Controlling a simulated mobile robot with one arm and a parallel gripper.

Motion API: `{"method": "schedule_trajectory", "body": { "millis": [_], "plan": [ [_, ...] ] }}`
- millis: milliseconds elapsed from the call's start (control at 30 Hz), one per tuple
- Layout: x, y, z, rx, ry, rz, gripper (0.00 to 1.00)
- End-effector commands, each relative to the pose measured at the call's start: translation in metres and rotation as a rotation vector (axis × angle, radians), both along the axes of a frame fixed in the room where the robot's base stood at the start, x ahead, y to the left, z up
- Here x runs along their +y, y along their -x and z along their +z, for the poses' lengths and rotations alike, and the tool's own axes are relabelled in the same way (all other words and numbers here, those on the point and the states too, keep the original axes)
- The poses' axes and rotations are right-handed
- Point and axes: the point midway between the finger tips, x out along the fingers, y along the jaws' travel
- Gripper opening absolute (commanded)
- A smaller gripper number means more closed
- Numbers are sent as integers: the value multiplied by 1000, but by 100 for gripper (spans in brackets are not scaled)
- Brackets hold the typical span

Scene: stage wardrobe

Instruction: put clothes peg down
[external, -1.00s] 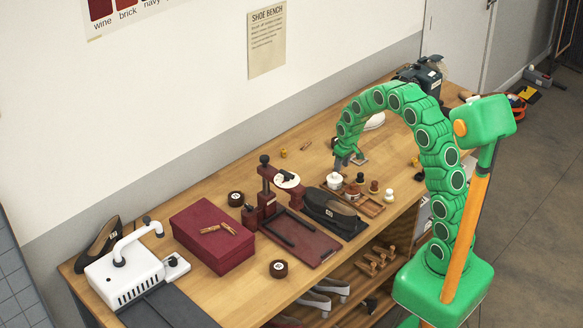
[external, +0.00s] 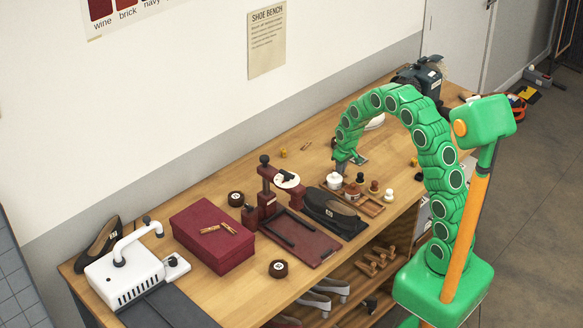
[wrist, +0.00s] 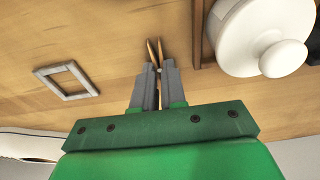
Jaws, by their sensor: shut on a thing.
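My gripper (wrist: 156,84) is shut on a wooden clothes peg (wrist: 151,51), whose two pale prongs stick out past the grey fingertips in the wrist view. In the external view my gripper (external: 342,167) points down low over the wooden bench (external: 218,290), beside the lidded white pot. The peg is too small to make out there, and I cannot tell whether it touches the bench. Two more pegs (external: 230,229) lie on the dark red box (external: 210,249).
The white pot (wrist: 262,38) and a wooden tray (wrist: 204,45) are close right of my fingers. A grey square frame (wrist: 66,80) lies to their left. Bare bench lies toward the wall.

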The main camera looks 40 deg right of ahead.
Motion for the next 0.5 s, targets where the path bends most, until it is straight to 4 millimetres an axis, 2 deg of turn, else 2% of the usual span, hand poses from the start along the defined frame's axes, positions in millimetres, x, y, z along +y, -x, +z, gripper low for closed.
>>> {"method": "schedule_trajectory", "body": {
  "millis": [267, 500],
  "plan": [
    [0, 0, 6, -1, 0, 0, 0],
    [1, 4, 35, 1, -1, 0, 0]
  ]
}}
